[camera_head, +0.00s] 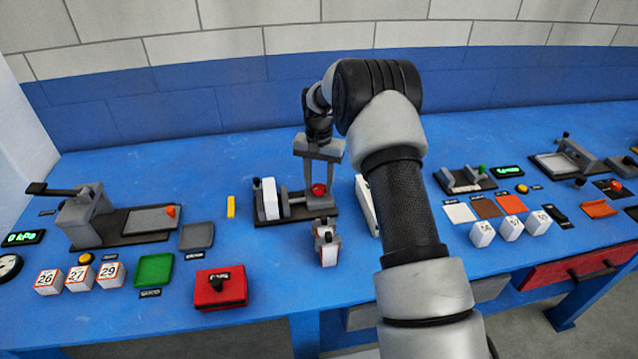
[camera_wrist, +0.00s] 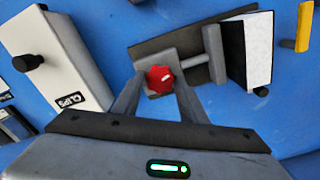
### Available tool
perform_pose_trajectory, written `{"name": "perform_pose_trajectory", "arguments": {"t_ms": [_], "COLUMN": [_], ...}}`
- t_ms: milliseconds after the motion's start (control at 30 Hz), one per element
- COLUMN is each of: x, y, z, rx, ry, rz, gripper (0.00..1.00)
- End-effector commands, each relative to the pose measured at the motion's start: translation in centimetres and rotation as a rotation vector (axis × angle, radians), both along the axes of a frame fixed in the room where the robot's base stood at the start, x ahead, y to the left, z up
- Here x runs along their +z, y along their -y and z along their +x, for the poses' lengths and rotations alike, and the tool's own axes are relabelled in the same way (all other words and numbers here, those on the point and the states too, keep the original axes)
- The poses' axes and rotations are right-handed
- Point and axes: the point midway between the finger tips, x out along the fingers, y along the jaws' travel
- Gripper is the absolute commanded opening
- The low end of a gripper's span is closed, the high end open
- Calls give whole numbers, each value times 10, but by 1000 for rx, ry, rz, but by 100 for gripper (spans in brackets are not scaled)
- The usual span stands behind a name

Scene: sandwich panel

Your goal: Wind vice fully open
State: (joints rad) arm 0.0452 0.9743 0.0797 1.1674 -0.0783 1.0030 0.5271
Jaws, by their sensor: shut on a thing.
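The vice stands on a dark base plate (camera_head: 297,213) on the blue bench, mid-left in the head view. Its red knob (camera_head: 319,189) sits at the right end, on a grey end block, and shows large in the wrist view (camera_wrist: 159,79) with a white mark. A grey screw bar (camera_wrist: 193,62) runs from the end block towards a jaw beside a white block (camera_wrist: 257,48). Whether the jaw touches the block is unclear. My gripper (camera_head: 319,168) reaches down from above, its two fingers (camera_wrist: 158,92) shut on the red knob, one each side.
A white clips box (camera_wrist: 60,65) stands close beside the vice, partly behind my arm in the head view. Small blocks (camera_head: 327,247) stand in front of the vice. A yellow stick (camera_head: 231,207) lies left of it. A red box (camera_head: 220,289) sits front left.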

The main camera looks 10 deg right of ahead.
Motion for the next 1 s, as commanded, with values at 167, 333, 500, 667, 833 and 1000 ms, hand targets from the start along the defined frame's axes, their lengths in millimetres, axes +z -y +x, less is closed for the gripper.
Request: {"name": "perform_pose_trajectory", "arguments": {"t_ms": [167,333,500,667,833,1000], "x": [1,1,1,1,1,2], "y": [0,1,0,0,0,0], "z": [1,1,1,1,1,1], "rx": [166,327,489,641,802,954], "ry": [2,2,2,2,2,2], "rz": [0,0,0,0,-1,0], "gripper": [16,16,16,16,16,16]}}
